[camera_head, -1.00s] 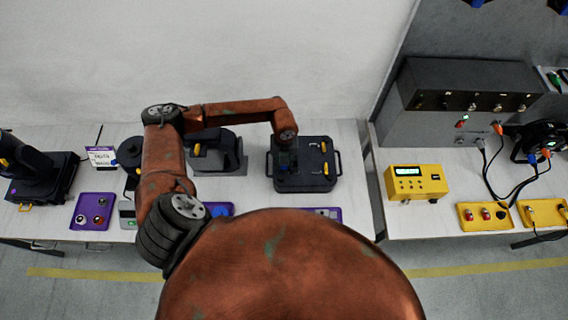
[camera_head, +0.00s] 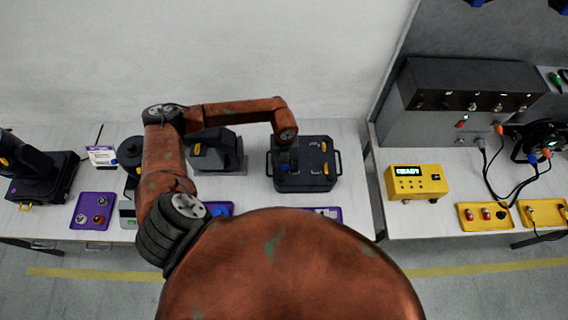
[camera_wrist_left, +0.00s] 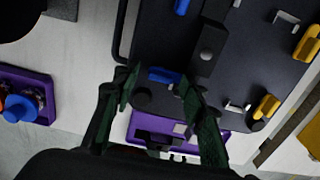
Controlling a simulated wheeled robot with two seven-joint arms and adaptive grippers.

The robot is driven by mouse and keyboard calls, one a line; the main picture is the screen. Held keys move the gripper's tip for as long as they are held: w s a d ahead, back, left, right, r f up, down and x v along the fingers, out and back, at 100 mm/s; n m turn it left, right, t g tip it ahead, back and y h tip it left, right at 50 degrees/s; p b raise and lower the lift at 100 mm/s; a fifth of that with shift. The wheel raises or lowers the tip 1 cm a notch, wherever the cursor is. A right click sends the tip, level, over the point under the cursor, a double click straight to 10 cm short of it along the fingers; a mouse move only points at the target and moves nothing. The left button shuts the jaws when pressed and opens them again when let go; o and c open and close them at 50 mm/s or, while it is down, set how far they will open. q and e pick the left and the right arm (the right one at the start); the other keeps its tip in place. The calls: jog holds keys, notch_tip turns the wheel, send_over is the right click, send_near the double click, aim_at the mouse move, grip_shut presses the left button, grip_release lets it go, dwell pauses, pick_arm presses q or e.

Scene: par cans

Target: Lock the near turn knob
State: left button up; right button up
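A black flat case (camera_head: 316,180) with side handles lies on the left table; it also shows in the left wrist view (camera_wrist_left: 250,60). Blue turn knobs sit along one side, and yellow knobs (camera_wrist_left: 266,107) along the other. The near blue knob (camera_wrist_left: 165,75) lies between the fingertips of my left gripper (camera_wrist_left: 158,80). The fingers stand apart on either side of it; I cannot tell whether they touch it. In the head view my left gripper (camera_head: 287,155) is over the left side of the case, mostly hidden by its wrist. My right gripper is out of view.
A purple tray (camera_wrist_left: 50,85) with a blue and an orange part lies left of the case in the wrist view. Another purple tray (camera_wrist_left: 215,120) is at the case's near edge. A yellow box with a display (camera_head: 415,182) stands on the right table.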

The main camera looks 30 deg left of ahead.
pick_arm(q)
jog(key=shift+r, duration=0.15)
notch_tip(320, 180, up, 12)
dwell(0.3)
dwell(0.5)
